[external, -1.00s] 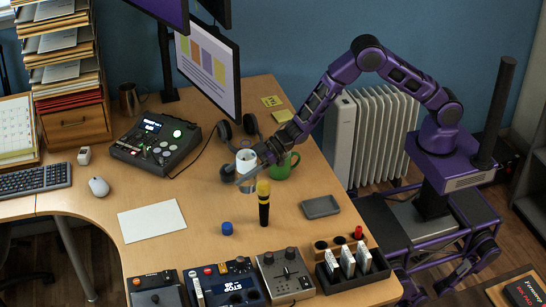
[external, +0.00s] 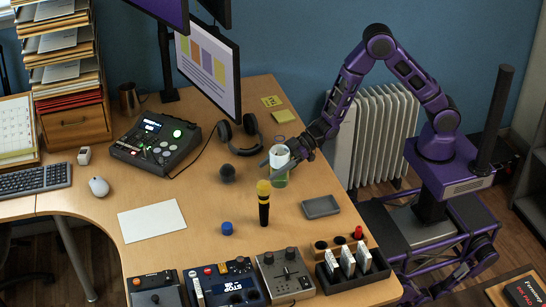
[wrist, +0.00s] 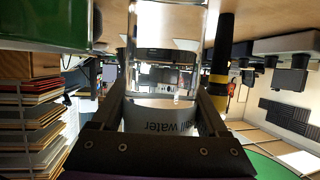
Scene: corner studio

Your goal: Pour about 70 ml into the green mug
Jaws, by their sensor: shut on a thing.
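A clear bottle (external: 279,157) with a white label is held upright by my gripper (external: 272,164) over the desk. In the wrist view, which is upside down, the bottle (wrist: 168,25) shows clear liquid and a label that seems to end in "water". My gripper (wrist: 163,112) is shut around it in that view. The green mug (wrist: 42,22) is at the top left of the wrist view, beside the bottle. I cannot see inside the mug.
A grey tray (external: 320,207) lies to the right, a dark round object (external: 227,173) and headphones (external: 240,133) to the left. A blue cap (external: 227,228) and white paper (external: 151,221) lie nearer the front.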

